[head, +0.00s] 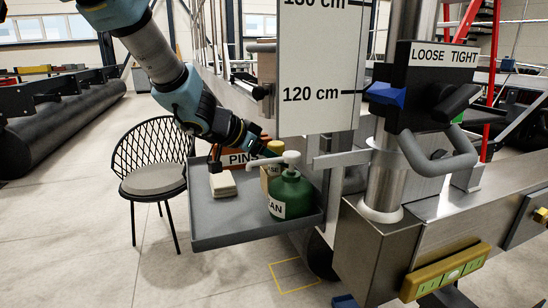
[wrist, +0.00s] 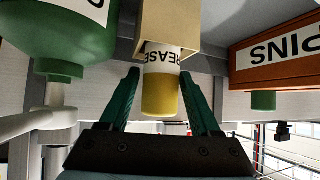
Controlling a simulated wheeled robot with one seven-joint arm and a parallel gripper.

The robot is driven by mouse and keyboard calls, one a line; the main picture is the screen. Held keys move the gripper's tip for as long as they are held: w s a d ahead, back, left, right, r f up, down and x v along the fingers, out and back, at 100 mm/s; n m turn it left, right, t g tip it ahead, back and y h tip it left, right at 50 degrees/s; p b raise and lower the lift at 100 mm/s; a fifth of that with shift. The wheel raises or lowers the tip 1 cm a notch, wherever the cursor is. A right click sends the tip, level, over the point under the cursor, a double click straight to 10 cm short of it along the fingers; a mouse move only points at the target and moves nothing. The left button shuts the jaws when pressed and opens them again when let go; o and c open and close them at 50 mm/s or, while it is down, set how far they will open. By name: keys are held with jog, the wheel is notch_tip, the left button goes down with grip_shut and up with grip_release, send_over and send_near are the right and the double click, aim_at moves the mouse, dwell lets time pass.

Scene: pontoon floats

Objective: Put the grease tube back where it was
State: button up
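The grease tube (wrist: 162,95) has a yellow end and a white label with black letters. In the wrist view it stands partly inside a beige square holder (wrist: 183,22), with its yellow end sticking out. The part of the tube inside the holder is hidden. In the head view the yellow end (head: 275,147) shows between my gripper and the green can, and the holder (head: 270,184) stands on the grey tray (head: 235,233).
A green can (head: 290,193) with a pale spout stands close beside the holder. An orange PINS box (head: 236,158) stands on its other side, and a pale block (head: 222,184) lies on the tray. A 120 cm height board (head: 320,60) hangs close by. A chair (head: 153,170) stands left.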

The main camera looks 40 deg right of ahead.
jog(key=shift+o, duration=1)
jog(key=shift+a+r, duration=0.1)
jog(key=s+p+v, duration=0.1)
jog(key=p+v, duration=0.1)
jog(key=v, duration=0.9)
jog(key=shift+w+a+r, duration=0.25)
jog(key=shift+w+a, duration=0.05)
jog(key=shift+w, duration=0.25)
